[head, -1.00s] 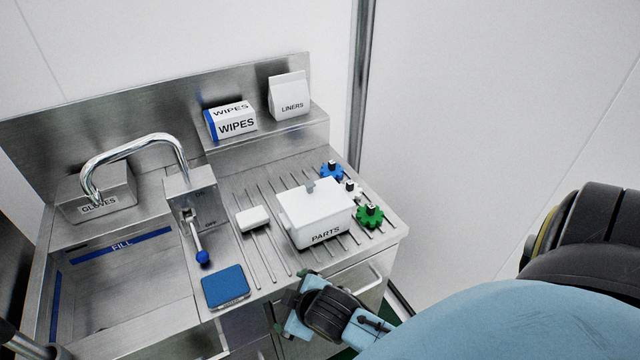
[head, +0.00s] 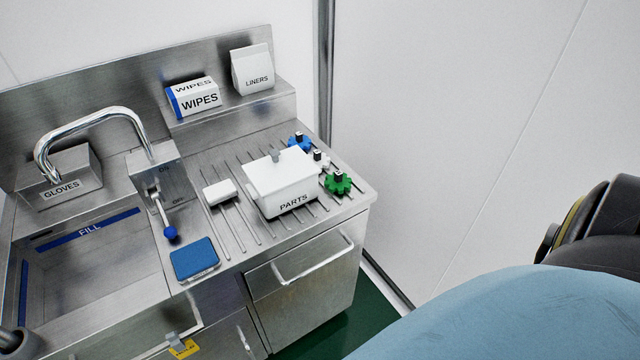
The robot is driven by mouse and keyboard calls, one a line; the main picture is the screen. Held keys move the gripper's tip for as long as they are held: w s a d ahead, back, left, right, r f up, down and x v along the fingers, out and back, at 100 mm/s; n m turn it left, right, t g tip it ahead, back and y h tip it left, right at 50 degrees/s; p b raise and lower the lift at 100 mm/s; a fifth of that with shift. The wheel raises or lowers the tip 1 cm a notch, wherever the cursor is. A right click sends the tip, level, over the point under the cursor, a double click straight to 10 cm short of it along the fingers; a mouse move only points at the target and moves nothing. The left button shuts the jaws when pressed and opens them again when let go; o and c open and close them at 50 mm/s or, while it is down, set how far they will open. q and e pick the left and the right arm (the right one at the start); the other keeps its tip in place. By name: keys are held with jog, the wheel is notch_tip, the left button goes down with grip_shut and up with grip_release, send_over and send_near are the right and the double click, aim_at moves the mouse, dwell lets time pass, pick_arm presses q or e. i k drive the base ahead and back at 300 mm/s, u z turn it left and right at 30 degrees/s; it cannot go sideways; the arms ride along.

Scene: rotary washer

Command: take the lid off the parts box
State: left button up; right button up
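The white parts box (head: 289,203), marked PARTS, stands on the ribbed steel drainboard. Its white lid (head: 280,172) is on top, with a small grey handle (head: 275,155) standing up near the back. Neither of my grippers shows in the head view now. A blue and black part of my own body fills the lower right. Nothing touches the box or its lid.
A green knob wheel (head: 338,183), a white one (head: 318,160) and a blue one (head: 299,141) lie right of the box. A white block (head: 219,192) and blue pad (head: 194,260) lie left. The faucet (head: 95,114) arches over the sink. Wipes (head: 199,99) and liners (head: 252,70) stand behind.

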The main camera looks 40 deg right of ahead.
aim_at(279, 171)
jog(key=z, duration=0.1)
jog(key=k, duration=0.3)
jog(key=z, duration=1.1)
jog(key=i, duration=0.95)
jog(key=u, duration=0.5)
